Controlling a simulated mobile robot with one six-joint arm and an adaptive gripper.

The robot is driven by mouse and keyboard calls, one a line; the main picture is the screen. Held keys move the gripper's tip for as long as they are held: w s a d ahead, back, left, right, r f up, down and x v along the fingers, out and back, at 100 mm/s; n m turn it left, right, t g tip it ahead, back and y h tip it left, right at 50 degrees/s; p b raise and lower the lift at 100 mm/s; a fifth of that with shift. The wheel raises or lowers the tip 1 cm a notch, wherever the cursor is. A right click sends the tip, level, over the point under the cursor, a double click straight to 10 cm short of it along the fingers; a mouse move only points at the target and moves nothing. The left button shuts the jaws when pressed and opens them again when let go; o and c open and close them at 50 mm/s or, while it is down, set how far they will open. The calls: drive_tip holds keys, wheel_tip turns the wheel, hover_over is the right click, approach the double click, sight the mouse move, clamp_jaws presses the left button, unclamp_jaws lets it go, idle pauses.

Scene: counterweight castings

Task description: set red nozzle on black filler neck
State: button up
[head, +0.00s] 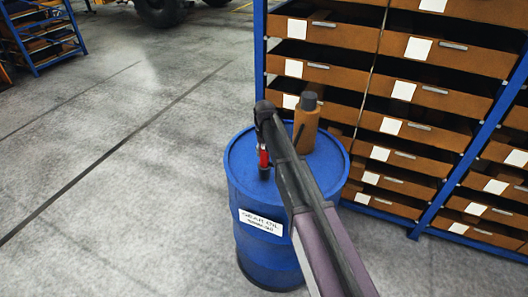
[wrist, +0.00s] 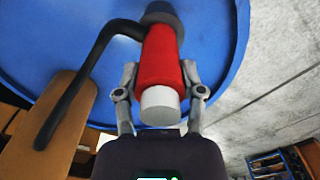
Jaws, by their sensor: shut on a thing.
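The red nozzle (wrist: 160,60) has a red body, a pale grey end and a thin curved black spout (wrist: 82,80) reaching left. My gripper (wrist: 160,68) is shut on its red body, one finger on each side. In the head view the red nozzle (head: 263,157) is upright under my gripper (head: 263,148), low over the drum top. The black filler neck (wrist: 160,12) shows as a short dark cylinder at the nozzle's far end; a dark bit of the neck (head: 264,173) shows below the red. I cannot tell whether they touch.
The blue drum (head: 260,235) carries a gear oil label. A brown bottle (head: 306,128) with a dark cap stands on its top, close to my arm; the bottle (wrist: 50,125) lies beside the spout in the wrist view. A shelf of brown bins (head: 405,125) stands behind. Left floor is clear.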

drive_tip(key=shift+f, duration=0.35)
drive_tip(key=o, duration=1)
drive_tip(key=shift+r, duration=0.1)
drive_tip(key=shift+o, duration=0.2)
drive_tip(key=shift+r, duration=0.2)
